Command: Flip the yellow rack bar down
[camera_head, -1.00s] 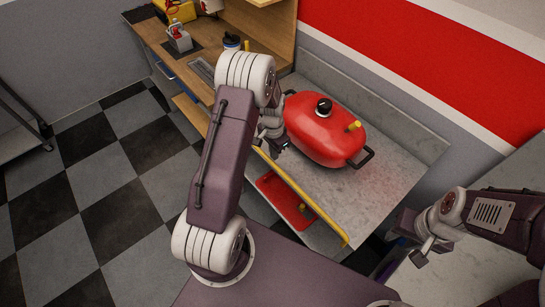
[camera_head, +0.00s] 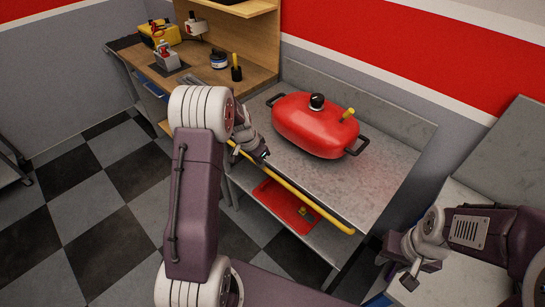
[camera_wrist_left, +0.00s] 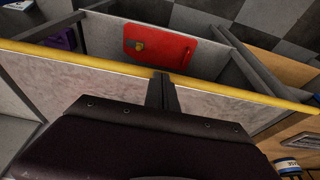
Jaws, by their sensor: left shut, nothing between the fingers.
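The yellow rack bar (camera_head: 300,196) runs along the front edge of the grey metal table, level with its top. In the left wrist view the bar (camera_wrist_left: 230,87) crosses the whole picture. My left gripper (camera_head: 263,156) is shut and empty at the bar, near its left part. In the left wrist view its fingertips (camera_wrist_left: 162,80) overlap the bar; I cannot tell whether they touch it. My right gripper (camera_head: 410,276) hangs at the lower right, away from the bar; its jaw opening is too small to make out.
A red lidded pot (camera_head: 315,125) stands on the grey table (camera_head: 368,178) behind the bar. A red flat item (camera_head: 280,202) lies on the lower shelf. A wooden desk (camera_head: 195,75) with several small items adjoins at the left. The table's right part is bare.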

